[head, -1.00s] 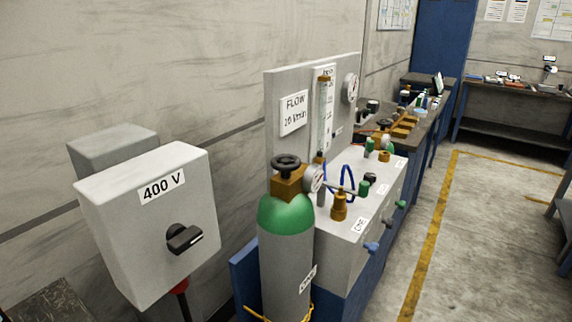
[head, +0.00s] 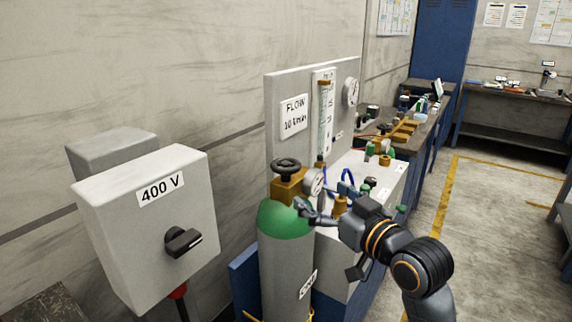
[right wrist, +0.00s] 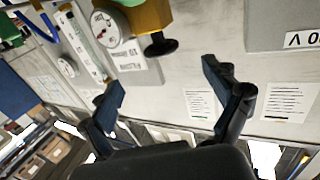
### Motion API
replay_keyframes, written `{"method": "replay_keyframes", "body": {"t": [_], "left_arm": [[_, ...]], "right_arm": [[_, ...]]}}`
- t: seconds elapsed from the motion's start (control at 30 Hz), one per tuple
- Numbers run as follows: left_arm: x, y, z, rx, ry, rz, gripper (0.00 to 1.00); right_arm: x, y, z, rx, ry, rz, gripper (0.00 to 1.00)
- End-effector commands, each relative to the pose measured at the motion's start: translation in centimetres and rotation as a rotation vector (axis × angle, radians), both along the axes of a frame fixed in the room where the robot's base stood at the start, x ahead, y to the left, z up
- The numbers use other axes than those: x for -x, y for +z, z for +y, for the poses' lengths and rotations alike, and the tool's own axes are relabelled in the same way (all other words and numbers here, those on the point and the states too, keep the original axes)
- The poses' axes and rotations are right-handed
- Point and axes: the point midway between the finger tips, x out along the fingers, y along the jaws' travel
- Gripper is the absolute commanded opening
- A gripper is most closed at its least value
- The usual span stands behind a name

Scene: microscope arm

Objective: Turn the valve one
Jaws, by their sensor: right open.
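A green-shouldered grey gas cylinder (head: 286,220) stands left of the bench, with a brass valve block (head: 289,184) and a black handwheel (head: 286,164) on top. I cannot read which valve is number one. My right gripper (head: 306,208) is open and empty, beside the cylinder's green shoulder and below the handwheel in the picture. The right wrist view shows the spread fingers (right wrist: 164,76), with the black handwheel (right wrist: 160,45) beyond them, apart from both fingertips. The gripper and arm hide part of the fittings on the grey panel box. My left gripper is not in view.
A round gauge (head: 315,181) sits right beside the valve block, close to my gripper. A 400 V switch box (head: 150,220) stands to the left. A flow panel (head: 290,85) rises behind. The floor (head: 490,250) at right is clear.

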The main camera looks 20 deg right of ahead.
Motion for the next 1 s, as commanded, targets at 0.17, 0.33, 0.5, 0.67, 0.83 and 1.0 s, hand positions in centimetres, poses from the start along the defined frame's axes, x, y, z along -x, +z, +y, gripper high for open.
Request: {"method": "replay_keyframes", "body": {"t": [0.17,0.33,0.5,0.67,0.83,1.0], "left_arm": [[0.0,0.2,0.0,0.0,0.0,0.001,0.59],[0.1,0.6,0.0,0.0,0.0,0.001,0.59],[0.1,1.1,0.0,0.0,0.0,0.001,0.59],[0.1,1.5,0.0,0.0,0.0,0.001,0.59],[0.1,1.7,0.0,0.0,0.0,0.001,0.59],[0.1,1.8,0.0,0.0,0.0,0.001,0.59]], "right_arm": [[-1.1,1.3,0.0,-0.011,0.003,-0.032,0.89],[-3.9,1.4,0.8,-0.013,0.003,-0.03,0.89],[-7.5,1.4,1.7,-0.011,0.003,-0.028,0.89],[-10.5,1.3,2.5,-0.011,0.004,-0.027,0.89],[-12.6,1.2,3.0,-0.009,0.003,-0.028,0.89],[-13.5,1.1,3.2,-0.007,0.003,-0.028,0.89]]}}
